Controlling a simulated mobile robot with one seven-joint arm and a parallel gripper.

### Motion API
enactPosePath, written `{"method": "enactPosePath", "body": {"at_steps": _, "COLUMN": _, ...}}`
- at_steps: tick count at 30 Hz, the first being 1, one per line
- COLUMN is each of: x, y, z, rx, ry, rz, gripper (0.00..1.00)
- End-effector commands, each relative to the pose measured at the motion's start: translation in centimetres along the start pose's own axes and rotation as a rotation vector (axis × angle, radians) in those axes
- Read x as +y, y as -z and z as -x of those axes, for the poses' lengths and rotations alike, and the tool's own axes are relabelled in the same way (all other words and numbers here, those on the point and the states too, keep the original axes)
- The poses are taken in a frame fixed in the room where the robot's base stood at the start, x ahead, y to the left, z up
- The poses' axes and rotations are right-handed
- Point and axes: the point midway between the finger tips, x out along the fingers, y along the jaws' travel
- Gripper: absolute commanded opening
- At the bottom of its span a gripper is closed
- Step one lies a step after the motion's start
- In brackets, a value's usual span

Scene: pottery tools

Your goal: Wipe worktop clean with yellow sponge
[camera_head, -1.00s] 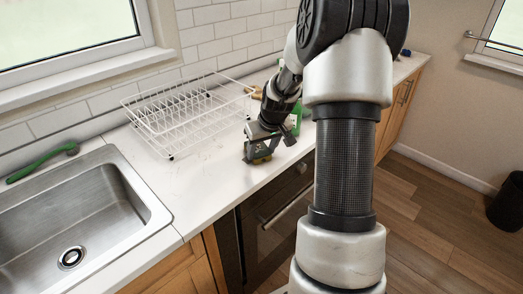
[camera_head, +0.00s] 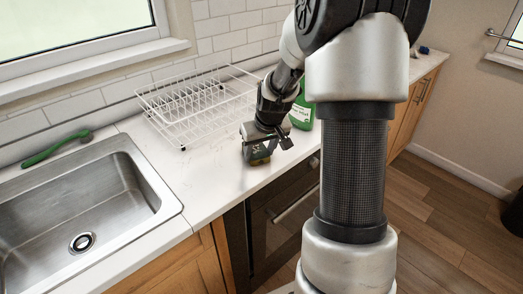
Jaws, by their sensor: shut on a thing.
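The yellow sponge (camera_head: 259,160) is small and partly hidden under my gripper (camera_head: 258,152); a dark and a yellowish part of it show. My gripper is shut on the sponge, low over the white worktop (camera_head: 205,190), near its front edge. The sponge appears to be at the worktop surface. Faint specks show on the worktop between the rack and the sink. My arm hides part of the worktop to the right.
A white wire dish rack (camera_head: 195,100) stands behind and left of my gripper. A green bottle (camera_head: 302,114) stands close behind it to the right. A steel sink (camera_head: 85,205) is at left, with a green brush (camera_head: 55,148) behind it. The worktop between sink and gripper is free.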

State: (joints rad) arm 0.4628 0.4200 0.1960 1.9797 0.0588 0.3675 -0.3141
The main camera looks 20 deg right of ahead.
Motion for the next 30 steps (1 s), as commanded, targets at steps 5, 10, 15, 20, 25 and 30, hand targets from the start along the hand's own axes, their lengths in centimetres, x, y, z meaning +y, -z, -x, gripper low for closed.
{"method": "enactPosePath", "body": {"at_steps": 5, "x": 0.2, "y": -0.1, "z": -0.2, "rx": -0.007, "ry": 0.003, "rz": 0.001, "gripper": 0.41}}
{"method": "enactPosePath", "body": {"at_steps": 10, "x": 1.7, "y": 0.3, "z": -0.4, "rx": -0.006, "ry": 0.002, "rz": -0.002, "gripper": 0.41}}
{"method": "enactPosePath", "body": {"at_steps": 15, "x": 3.2, "y": 0.9, "z": -0.6, "rx": -0.004, "ry": 0.000, "rz": -0.002, "gripper": 0.39}}
{"method": "enactPosePath", "body": {"at_steps": 20, "x": 4.6, "y": 1.3, "z": -0.7, "rx": -0.003, "ry": 0.000, "rz": -0.002, "gripper": 0.39}}
{"method": "enactPosePath", "body": {"at_steps": 25, "x": 5.7, "y": 1.7, "z": -0.9, "rx": -0.003, "ry": -0.001, "rz": -0.002, "gripper": 0.39}}
{"method": "enactPosePath", "body": {"at_steps": 30, "x": 5.8, "y": 1.8, "z": -0.9, "rx": -0.002, "ry": 0.000, "rz": 0.000, "gripper": 0.39}}
